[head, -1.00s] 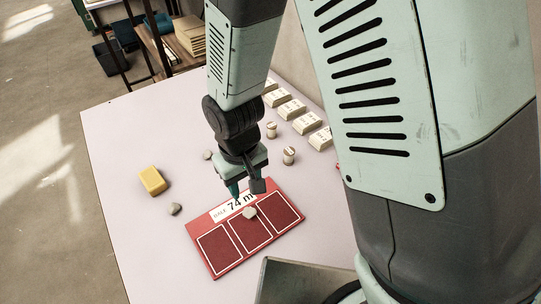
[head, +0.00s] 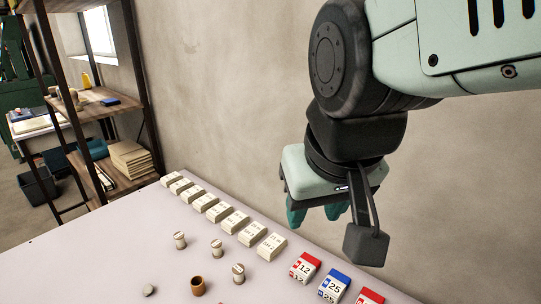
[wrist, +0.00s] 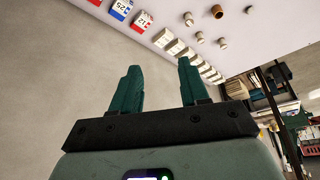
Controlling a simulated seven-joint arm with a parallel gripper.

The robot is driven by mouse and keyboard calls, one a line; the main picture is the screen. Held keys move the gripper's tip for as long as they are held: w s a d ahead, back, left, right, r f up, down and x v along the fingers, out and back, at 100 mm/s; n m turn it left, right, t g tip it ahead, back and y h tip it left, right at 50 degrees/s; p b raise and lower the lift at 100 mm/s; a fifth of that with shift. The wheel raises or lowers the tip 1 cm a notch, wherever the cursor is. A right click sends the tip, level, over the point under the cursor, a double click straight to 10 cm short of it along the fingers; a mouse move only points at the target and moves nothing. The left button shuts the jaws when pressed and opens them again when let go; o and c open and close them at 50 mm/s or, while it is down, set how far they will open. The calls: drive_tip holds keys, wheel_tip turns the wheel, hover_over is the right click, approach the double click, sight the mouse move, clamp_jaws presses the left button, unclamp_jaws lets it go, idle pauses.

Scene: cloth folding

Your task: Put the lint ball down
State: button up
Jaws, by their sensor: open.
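A small grey lump (head: 149,290), which looks like a lint ball, lies on the pale table (head: 75,265) near the bottom of the head view. I cannot tell whether it is the one the task means. My gripper (head: 318,212) is raised beside the wall, to the right of the lump and well apart from it. In the wrist view its two green fingers (wrist: 158,68) stand wide apart with nothing between them. The red board is out of view now.
A row of cream blocks (head: 235,221) runs along the wall. Red and blue numbered boxes, such as the blue one (head: 333,286), stand below my gripper. Several small pegs (head: 238,273) and a brown cup (head: 197,286) stand nearby. The table's left part looks clear.

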drive_tip(key=shift+m+t, duration=0.4)
drive_tip(key=shift+m, duration=0.2)
drive_tip(key=s, duration=0.1)
drive_tip(key=s+d+r, duration=0.2)
drive_tip(key=s, duration=0.1)
drive_tip(key=shift+d+r, duration=0.25)
drive_tip(key=shift+o, duration=1.4)
drive_tip(key=shift+w, duration=0.1)
